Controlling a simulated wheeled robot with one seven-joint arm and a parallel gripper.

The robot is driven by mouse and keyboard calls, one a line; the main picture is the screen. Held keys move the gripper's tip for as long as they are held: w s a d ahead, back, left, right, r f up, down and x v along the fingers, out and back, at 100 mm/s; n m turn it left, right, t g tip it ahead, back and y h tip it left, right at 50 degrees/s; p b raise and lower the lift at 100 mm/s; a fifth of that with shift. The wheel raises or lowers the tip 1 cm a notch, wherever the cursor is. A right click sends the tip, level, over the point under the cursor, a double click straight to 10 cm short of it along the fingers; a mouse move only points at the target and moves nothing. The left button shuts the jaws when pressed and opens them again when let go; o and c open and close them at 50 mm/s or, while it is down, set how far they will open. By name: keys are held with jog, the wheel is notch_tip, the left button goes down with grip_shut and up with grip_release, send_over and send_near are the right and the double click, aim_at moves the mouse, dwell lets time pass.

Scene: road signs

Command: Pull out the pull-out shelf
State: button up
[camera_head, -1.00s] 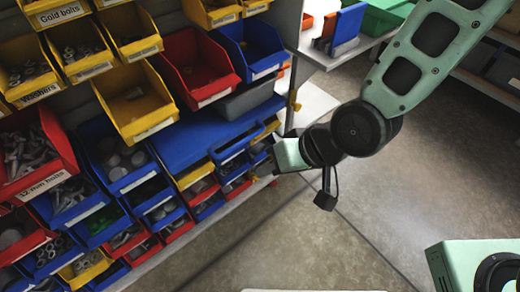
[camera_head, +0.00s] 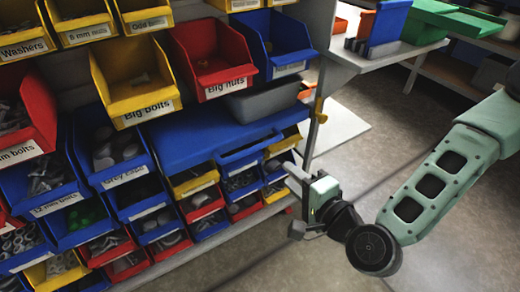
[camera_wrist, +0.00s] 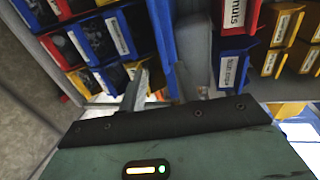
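A flat blue panel (camera_head: 210,137) lies among the bins of the rack, under the yellow bolt bin and the red nut bin; it looks like the pull-out shelf. My gripper (camera_head: 292,180) is at the right end of the rack, in front of the lower small bins, to the lower right of the panel. In the wrist view the fingers (camera_wrist: 160,85) stand apart with a gap between them, and I see nothing held. I cannot tell whether a finger touches the rack.
A yellow bin (camera_head: 135,85), a red bin (camera_head: 212,60) and a blue bin (camera_head: 277,45) hang above the panel. A grey bin (camera_head: 262,100) rests at its right. A rack post (camera_head: 318,110) stands close to my gripper. The floor (camera_head: 400,125) at right is free.

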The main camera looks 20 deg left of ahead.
aim_at(257, 148)
jog(key=b+x, duration=0.2)
jog(key=x, duration=1.3)
jog(key=shift+a+b, duration=0.15)
jog(key=shift+b, duration=0.15)
grip_shut()
